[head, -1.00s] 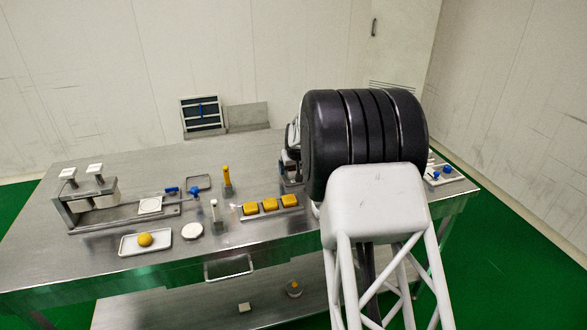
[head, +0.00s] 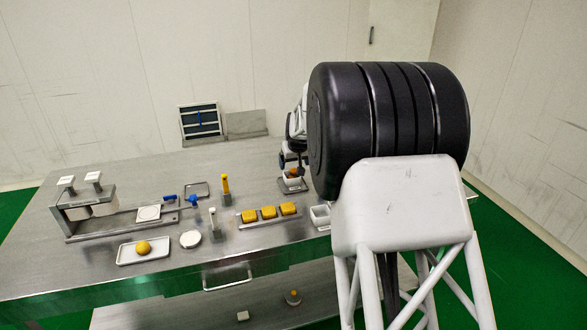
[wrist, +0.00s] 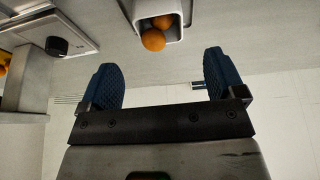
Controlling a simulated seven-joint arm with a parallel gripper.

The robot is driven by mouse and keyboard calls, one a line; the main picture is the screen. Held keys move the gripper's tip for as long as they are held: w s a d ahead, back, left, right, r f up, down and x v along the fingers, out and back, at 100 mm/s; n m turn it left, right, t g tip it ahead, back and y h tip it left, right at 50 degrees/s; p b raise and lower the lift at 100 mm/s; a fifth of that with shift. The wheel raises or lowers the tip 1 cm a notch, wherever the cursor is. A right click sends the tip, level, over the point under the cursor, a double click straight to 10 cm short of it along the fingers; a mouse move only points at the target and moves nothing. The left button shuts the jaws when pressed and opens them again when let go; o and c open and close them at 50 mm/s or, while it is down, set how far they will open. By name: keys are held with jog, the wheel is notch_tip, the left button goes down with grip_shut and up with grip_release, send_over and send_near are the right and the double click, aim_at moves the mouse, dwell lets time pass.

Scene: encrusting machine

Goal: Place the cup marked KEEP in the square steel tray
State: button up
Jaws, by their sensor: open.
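My gripper (wrist: 160,72) is open, with its two blue ribbed fingers spread and nothing between them in the wrist view. A pale square-sided cup (wrist: 139,12) with orange balls in it lies just beyond the fingertips, at the top of that view. In the head view, a small white cup with orange content (head: 292,175) stands on what looks like a small square steel tray (head: 284,188), close under my gripper (head: 291,160). A second white square cup (head: 320,222) is partly hidden behind my arm. No KEEP marking is readable.
A strip with yellow blocks (head: 268,213), a yellow-topped post (head: 225,184), a white disc (head: 190,239) and a white tray (head: 121,256) with a yellow ball stand left. A steel press-like machine (head: 66,227) is farther left. My arm hides the table's right side.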

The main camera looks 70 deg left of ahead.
jog(key=shift+v, duration=1.8)
